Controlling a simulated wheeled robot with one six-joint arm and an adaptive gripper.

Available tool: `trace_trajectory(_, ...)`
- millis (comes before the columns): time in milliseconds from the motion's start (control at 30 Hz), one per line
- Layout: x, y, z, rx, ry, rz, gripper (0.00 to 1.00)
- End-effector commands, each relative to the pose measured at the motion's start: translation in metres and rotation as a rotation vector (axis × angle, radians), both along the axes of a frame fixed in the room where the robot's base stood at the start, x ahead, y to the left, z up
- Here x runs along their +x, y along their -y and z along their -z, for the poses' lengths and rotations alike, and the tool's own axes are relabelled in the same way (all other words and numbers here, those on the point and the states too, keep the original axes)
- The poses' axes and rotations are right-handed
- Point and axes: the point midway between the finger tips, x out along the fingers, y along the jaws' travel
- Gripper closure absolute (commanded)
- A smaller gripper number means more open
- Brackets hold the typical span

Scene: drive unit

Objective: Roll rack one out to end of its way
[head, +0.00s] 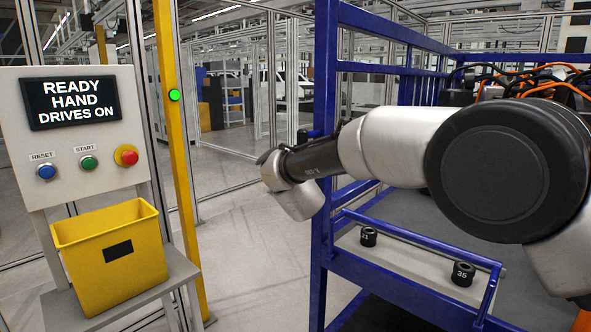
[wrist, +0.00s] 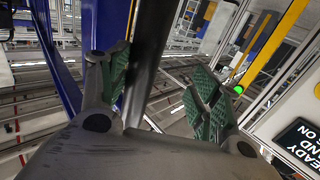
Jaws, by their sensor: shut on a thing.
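A blue rack frame (head: 322,110) stands right of centre in the head view. No number marking it as rack one is readable. My arm reaches across its front, with its end beside the near blue post. In the wrist view my gripper (wrist: 157,92) has its green-padded fingers on either side of a dark upright bar (wrist: 150,50), and it is shut on this bar. The bar looks like part of the rack, but its join is hidden. In the head view the fingertips and their grip are hidden by my arm. Blue posts (wrist: 54,55) also show left in the wrist view.
A control panel (head: 75,120) reads READY HAND DRIVES ON. A yellow bin (head: 108,262) sits on a grey stand at the left. A yellow post (head: 170,150) has a green light. Dark pieces marked 21 (head: 368,237) and 35 (head: 462,274) sit low on the rack. Floor between is clear.

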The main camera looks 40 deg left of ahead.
Motion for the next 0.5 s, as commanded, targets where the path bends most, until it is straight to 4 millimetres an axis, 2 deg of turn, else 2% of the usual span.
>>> trace_trajectory(33,-0.021,0.002,0.0,-0.004,-0.003,-0.019,0.51)
trace_trajectory(200,-0.042,0.025,-0.001,-0.001,-0.002,-0.013,0.51)
trace_trajectory(500,-0.054,0.04,-0.001,0.001,-0.001,-0.006,0.51)
